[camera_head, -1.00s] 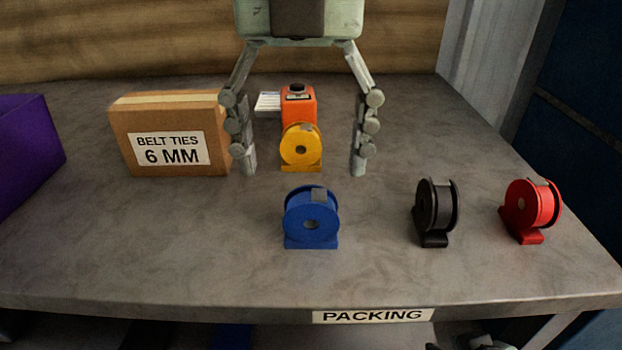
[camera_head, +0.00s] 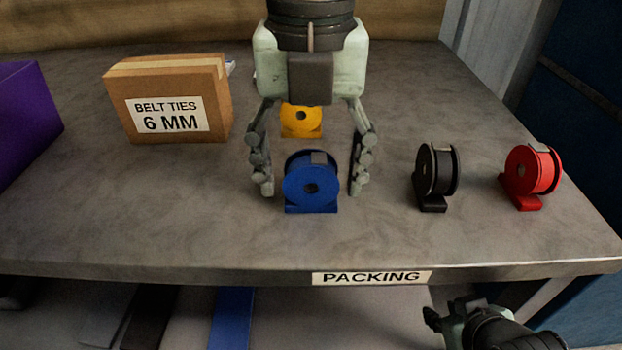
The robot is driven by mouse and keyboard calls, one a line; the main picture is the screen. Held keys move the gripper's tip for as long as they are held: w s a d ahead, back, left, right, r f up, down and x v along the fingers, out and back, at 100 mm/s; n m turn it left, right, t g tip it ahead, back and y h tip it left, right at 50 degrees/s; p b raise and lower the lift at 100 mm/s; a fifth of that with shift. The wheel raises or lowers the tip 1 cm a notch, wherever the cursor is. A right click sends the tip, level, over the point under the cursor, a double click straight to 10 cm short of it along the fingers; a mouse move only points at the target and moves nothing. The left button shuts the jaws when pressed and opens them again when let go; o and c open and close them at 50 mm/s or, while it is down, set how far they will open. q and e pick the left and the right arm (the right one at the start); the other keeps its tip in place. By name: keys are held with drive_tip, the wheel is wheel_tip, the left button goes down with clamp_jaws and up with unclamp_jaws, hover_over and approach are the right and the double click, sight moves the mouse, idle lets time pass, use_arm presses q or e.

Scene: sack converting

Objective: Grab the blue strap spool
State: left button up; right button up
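The blue strap spool (camera_head: 311,184) stands upright on its blue foot on the grey table, near the middle of the front part. My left gripper (camera_head: 310,190) reaches down from the top of the view, with its fingers apart. One finger is left of the blue spool and the other right of it, with a visible gap on each side. The gripper is open and holds nothing. My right gripper (camera_head: 458,312) is low at the lower right, below the table's front edge. It is partly cut off and dark, and its finger opening is unclear.
A yellow spool (camera_head: 301,119) stands behind the blue one, partly covered by my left gripper. A black spool (camera_head: 437,172) and a red spool (camera_head: 534,172) stand to the right. A cardboard box (camera_head: 168,99) and a purple bin (camera_head: 25,120) are at left. The front-left table is clear.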

use_arm(q)
drive_tip(key=c, duration=0.9)
drive_tip(key=shift+c, duration=0.2)
